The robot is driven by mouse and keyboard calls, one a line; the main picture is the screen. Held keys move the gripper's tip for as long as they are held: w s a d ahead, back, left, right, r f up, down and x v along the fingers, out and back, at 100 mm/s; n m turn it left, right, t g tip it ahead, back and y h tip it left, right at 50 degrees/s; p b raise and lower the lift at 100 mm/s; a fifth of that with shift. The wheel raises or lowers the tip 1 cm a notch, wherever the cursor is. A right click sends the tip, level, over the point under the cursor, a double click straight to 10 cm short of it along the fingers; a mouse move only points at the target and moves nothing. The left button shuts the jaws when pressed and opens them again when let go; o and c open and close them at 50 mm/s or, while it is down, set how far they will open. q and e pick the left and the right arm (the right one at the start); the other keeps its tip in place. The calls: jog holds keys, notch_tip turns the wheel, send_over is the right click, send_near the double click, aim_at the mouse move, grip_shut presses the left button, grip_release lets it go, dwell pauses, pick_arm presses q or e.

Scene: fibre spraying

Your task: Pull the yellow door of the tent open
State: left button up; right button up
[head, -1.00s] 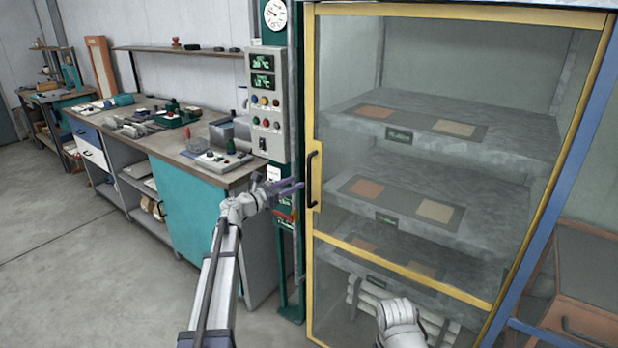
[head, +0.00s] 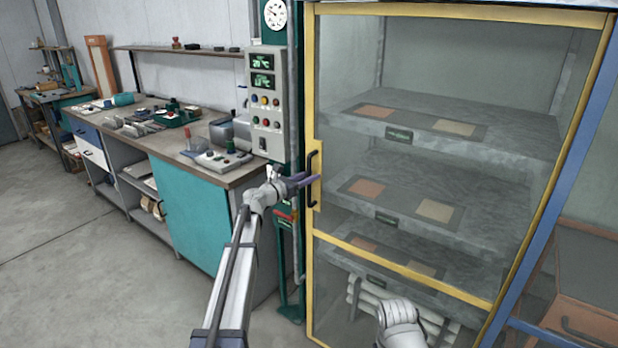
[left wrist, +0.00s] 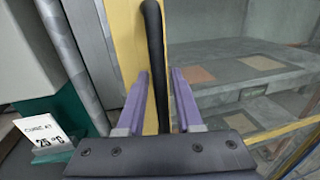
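The tent's yellow-framed door (head: 310,90) is shut, with clear panels showing shelves behind it. A black bar handle (head: 313,178) stands upright on its left frame post. My left gripper (head: 308,180) is at the handle. In the left wrist view, its two purple fingers (left wrist: 160,95) are spread on either side of the black handle (left wrist: 155,60), with gaps visible, so it is open around the bar. My right arm (head: 400,322) shows low in front of the door; its gripper fingers are not visible.
A control panel (head: 266,100) on a green post stands just left of the door. A workbench (head: 200,172) with tools runs along the left wall. A brown cabinet (head: 585,290) is at the right. The grey floor (head: 60,240) at left is clear.

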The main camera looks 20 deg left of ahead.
pick_arm(q)
grip_shut()
dwell(1.1)
